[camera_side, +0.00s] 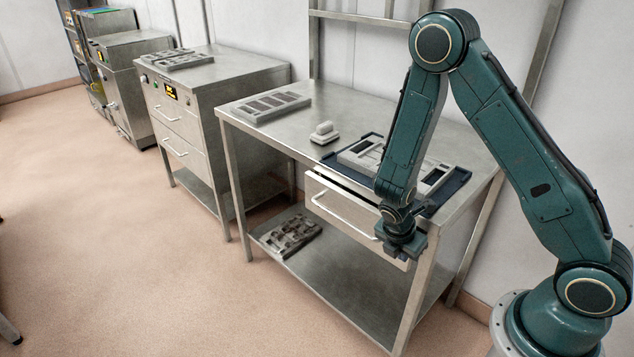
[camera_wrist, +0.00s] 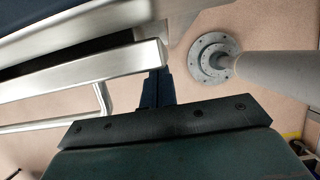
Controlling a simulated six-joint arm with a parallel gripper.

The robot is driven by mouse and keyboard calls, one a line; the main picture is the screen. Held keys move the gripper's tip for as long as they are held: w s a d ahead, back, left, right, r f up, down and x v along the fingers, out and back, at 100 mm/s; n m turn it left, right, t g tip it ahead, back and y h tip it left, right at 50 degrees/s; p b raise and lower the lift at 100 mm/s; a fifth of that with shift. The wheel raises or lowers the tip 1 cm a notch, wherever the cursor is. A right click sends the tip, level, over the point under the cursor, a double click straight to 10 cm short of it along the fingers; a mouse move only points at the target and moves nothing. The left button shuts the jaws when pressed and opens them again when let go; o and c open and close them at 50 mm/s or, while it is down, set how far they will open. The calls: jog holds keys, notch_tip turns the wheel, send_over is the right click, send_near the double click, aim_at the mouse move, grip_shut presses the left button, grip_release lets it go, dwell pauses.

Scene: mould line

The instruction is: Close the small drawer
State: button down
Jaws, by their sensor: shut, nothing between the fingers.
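The small drawer (camera_side: 347,214) is a pale grey box under the steel table's top, with a bar handle on its front. Its front stands out a little from the table's edge, with a dark gap above it. In the wrist view, the drawer (camera_wrist: 85,75) fills the left side, with its handle (camera_wrist: 102,98) below. My gripper (camera_side: 404,254) is shut and empty at the drawer's right end, hiding part of its front. In the wrist view, the dark fingers (camera_wrist: 157,88) are together close to the drawer's right end; whether they touch it I cannot tell.
The steel table (camera_side: 290,132) carries a mould plate (camera_side: 270,106), a small grey block (camera_side: 324,132) and a dark blue tray (camera_side: 453,181) holding a mould. Another mould (camera_side: 290,233) lies on the lower shelf. A cabinet (camera_side: 187,128) stands to the left. The floor in front is clear.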

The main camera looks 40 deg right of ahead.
jog(key=shift+a, duration=0.1)
jog(key=a+r, duration=0.7)
jog(key=r, duration=0.2)
jog(key=shift+a+r, duration=0.2)
jog(key=shift+a, duration=0.1)
dwell(0.5)
jog(key=w+a+f+h, duration=0.1)
jog(key=w+f+h, duration=0.35)
jog(key=w, duration=0.35)
jog(key=a+f+h, duration=0.3)
jog(key=a+h, duration=0.2)
jog(key=a, duration=0.1)
jog(key=shift+f+h, duration=0.2)
jog(key=shift+h, duration=0.15)
